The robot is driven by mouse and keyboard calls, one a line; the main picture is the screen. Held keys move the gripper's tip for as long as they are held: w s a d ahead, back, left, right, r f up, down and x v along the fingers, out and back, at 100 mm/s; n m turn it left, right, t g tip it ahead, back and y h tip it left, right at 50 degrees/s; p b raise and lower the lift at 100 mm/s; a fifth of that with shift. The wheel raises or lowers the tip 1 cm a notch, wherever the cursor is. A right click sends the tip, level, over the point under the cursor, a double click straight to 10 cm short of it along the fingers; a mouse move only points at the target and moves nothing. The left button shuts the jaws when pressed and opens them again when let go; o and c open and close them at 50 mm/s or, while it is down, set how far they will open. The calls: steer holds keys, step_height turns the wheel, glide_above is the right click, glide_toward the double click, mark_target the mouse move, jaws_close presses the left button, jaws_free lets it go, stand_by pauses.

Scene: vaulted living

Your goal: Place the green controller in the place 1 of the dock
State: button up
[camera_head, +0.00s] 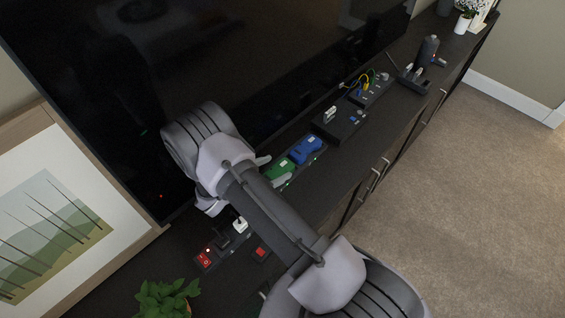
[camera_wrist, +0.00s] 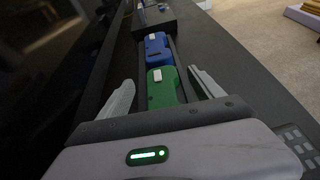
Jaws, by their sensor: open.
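The green controller (camera_head: 279,170) lies on the cabinet top below the television, with a pale label on it. It also shows in the wrist view (camera_wrist: 165,95), its near end hidden behind my gripper's body. The blue controller (camera_head: 306,149) lies just beyond it in the same line. Both seem to sit in a dark, low-walled holder (camera_wrist: 182,72), which looks like the dock; I cannot read any place numbers. My gripper (camera_wrist: 160,76) is open, one finger on each side of the green controller. Gaps show between the fingers and it, and I cannot tell their height exactly.
The television (camera_head: 150,60) stands close along the back. A dark block with a white switch (camera_head: 331,114), a box with coloured cables (camera_head: 371,90) and a dark device (camera_head: 428,52) stand farther along. Red switches (camera_head: 205,257) and a plant (camera_head: 167,298) are nearer.

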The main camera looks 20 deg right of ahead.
steer(key=p+v, duration=0.1)
steer(key=v, duration=0.6)
steer(key=s+d+r+m+g+y, duration=0.1)
steer(key=s+r+m+g+y, duration=0.15)
steer(key=r+m, duration=0.35)
steer(key=s+d+r+m+g+y, duration=0.1)
steer(key=s+r+m, duration=0.25)
steer(key=r, duration=0.45)
steer(key=s+d+r+m+g+y, duration=0.1)
steer(key=s+r+m+g+y, duration=0.1)
steer(key=s+r+m, duration=0.45)
steer(key=s+a+r+m+t+y, duration=0.3)
steer(key=s+r+m+y, duration=0.1)
steer(key=r, duration=0.3)
steer(key=s+a+r+m+t+y, duration=0.3)
steer(key=s+a+r+m+y, duration=0.1)
steer(key=s+r+m+y, duration=0.1)
step_height(320, 180, up, 3)
steer(key=shift+s+a+f+m, duration=0.1)
steer(key=shift+s+a+m, duration=0.2)
steer(key=shift+s+m, duration=0.35)
steer(key=shift+w+t, duration=0.15)
steer(key=shift+t, duration=0.1)
